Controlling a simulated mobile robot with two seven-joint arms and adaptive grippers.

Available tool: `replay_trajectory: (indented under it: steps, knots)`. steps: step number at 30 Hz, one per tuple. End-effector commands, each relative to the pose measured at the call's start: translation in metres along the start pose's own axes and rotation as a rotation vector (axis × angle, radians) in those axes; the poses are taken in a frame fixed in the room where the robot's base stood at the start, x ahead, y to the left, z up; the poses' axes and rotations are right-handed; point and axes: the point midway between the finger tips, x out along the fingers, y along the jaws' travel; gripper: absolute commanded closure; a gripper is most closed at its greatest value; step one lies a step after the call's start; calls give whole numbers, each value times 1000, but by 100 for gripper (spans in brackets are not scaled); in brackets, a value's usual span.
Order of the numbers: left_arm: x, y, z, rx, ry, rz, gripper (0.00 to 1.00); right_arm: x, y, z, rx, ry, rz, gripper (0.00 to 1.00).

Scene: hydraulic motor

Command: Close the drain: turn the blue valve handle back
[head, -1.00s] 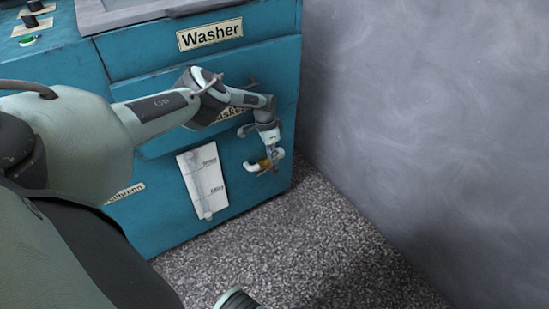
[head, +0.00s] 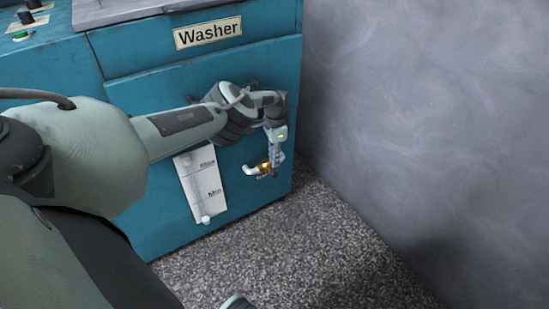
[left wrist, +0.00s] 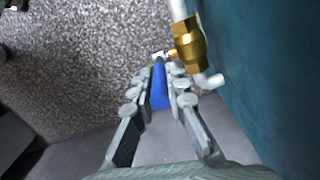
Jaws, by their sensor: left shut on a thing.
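The blue valve handle (left wrist: 159,86) lies between the fingers of my left gripper (left wrist: 160,88) in the left wrist view, and the gripper is shut on it. The brass valve (left wrist: 188,42) is just past the fingertips, with white pipe (left wrist: 211,81) at its ends. In the head view my left gripper (head: 275,150) reaches down the washer front from above. The brass valve (head: 264,167) and white pipe (head: 249,170) show just below and left of it. The handle is mostly covered by the fingers there.
The teal washer cabinet (head: 150,230) carries a "Washer" label (head: 208,33). A white level gauge plate (head: 201,185) is fixed left of the valve. A grey wall (head: 420,110) stands to the right. The speckled floor (head: 290,250) between is clear.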

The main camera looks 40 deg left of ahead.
Motion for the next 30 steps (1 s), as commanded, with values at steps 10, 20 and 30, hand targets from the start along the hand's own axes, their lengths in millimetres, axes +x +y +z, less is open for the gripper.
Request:
replay_trajectory:
  steps: [10, 20, 30]
  knots:
    - [0, -2, 0, 0, 1, -5, 68, 0, 0, 0, 0, 0, 0, 65]
    - [-1, -1, 0, 1, 1, -2, 65, 0, 0, 1, 1, -2, 1, 65]
    - [-18, -3, -1, 2, 0, -2, 65, 0, 0, 0, 0, -1, 0, 65]
